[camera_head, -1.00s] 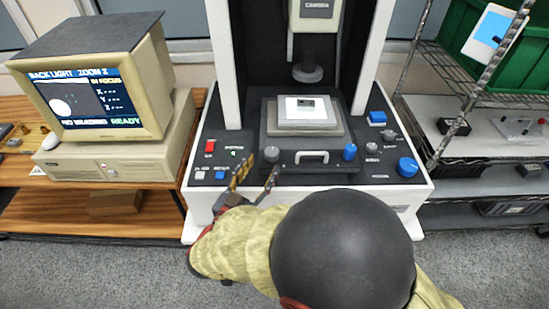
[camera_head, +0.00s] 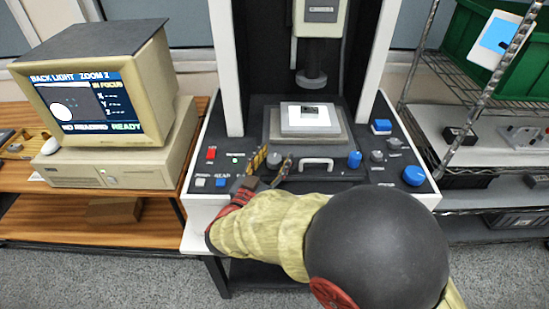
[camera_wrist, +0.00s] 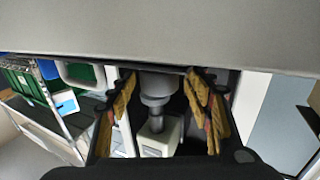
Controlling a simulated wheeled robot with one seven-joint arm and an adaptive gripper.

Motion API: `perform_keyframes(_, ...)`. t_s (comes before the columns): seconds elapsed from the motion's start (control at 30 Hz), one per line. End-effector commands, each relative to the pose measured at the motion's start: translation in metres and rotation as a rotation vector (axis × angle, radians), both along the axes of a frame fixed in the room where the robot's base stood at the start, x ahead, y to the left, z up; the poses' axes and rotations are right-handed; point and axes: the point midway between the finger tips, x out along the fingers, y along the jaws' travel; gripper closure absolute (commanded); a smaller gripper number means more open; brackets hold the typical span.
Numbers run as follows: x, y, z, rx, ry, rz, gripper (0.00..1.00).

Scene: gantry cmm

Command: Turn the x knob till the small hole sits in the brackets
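Two knobs flank the white handle on the measuring machine's dark console: a grey knob (camera_head: 274,159) on the left and a blue knob (camera_head: 355,159) on the right. Their labels are too small to read. My gripper (camera_head: 270,164) is open, its yellow-padded fingers either side of the grey knob; contact cannot be told. In the wrist view the fingers (camera_wrist: 160,110) stand wide apart, with no knob visible between them. The monitor (camera_head: 88,105) shows a large white circle at lower left of its image area and small bracket marks to the right. It reads "NO READING" and "READY".
The stage (camera_head: 310,120) with a white plate lies under the camera head (camera_head: 318,30). A red button (camera_head: 211,154) and other small controls are left of my gripper. A larger blue knob (camera_head: 414,175) is at the right front. Wire shelves (camera_head: 470,110) stand to the right.

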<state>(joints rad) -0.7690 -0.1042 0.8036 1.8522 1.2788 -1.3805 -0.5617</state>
Motion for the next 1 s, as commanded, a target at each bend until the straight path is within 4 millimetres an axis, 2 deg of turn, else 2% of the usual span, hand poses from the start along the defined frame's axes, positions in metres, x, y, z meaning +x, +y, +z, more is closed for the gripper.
perform_keyframes(0.77, -0.0001, 0.0002, -0.0003, 0.000, 0.000, 0.000, 0.94)
perform_keyframes(1.0, -0.0003, -0.0001, 0.0003, 0.000, 0.001, 0.022, 0.94)
